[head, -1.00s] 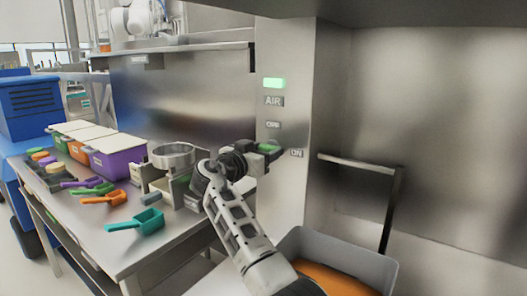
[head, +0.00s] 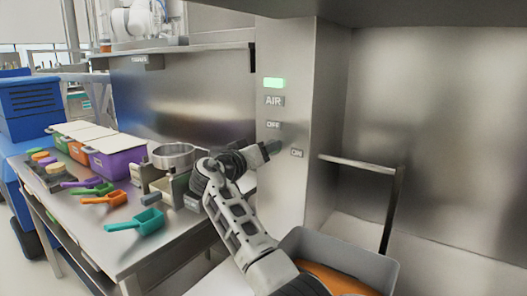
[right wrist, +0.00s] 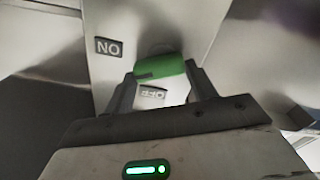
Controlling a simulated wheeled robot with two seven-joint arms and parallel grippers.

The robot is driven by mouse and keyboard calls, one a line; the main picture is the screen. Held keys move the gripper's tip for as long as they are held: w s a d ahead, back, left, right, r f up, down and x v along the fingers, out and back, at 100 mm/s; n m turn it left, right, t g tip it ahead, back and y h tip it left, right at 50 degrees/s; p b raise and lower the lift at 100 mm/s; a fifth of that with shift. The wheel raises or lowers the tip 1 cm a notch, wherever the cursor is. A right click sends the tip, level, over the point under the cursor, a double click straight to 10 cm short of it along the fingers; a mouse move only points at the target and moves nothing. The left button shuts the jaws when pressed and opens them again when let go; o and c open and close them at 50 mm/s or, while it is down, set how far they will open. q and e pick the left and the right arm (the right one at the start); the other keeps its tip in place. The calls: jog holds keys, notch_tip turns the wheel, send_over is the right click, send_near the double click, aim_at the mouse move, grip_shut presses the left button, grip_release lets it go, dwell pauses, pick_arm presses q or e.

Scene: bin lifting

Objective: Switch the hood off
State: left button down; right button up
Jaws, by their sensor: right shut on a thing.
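The hood's control panel (head: 285,190) is a steel post in the head view. It carries a lit green lamp (head: 274,83), an AIR label (head: 273,101), an OFF label (head: 273,125) and an ON label (head: 297,153). My right gripper (head: 268,150) is at the panel, just below OFF and left of ON. In the right wrist view, it is shut on the green switch handle (right wrist: 160,68), with a finger at each end. The ON label (right wrist: 108,48) and OFF label (right wrist: 153,92) appear upside down there. The handle is hidden in the head view. My left gripper is not in view.
A steel table at left holds scoops (head: 135,222), lidded coloured bins (head: 110,160) and a round sieve (head: 173,156). A metal rail (head: 360,164) sticks out right of the panel.

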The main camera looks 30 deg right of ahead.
pick_arm(q)
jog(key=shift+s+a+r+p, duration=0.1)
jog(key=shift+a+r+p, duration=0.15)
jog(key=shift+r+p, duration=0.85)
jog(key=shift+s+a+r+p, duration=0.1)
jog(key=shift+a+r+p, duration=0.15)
jog(key=shift+p, duration=1.5)
pick_arm(e)
jog(key=shift+w+a+f+n, duration=0.1)
jog(key=shift+w+n, duration=0.05)
jog(key=shift+n, duration=3)
jog(key=shift+w+a+f+n, duration=0.1)
jog(key=shift+w+n, duration=0.05)
jog(key=shift+n, duration=3)
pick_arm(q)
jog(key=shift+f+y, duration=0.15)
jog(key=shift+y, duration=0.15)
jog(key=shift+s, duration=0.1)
pick_arm(e)
jog(key=o, duration=1)
pick_arm(q)
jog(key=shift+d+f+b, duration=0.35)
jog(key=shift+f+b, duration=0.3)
jog(key=shift+b, duration=1)
pick_arm(e)
jog(key=shift+v, duration=8)
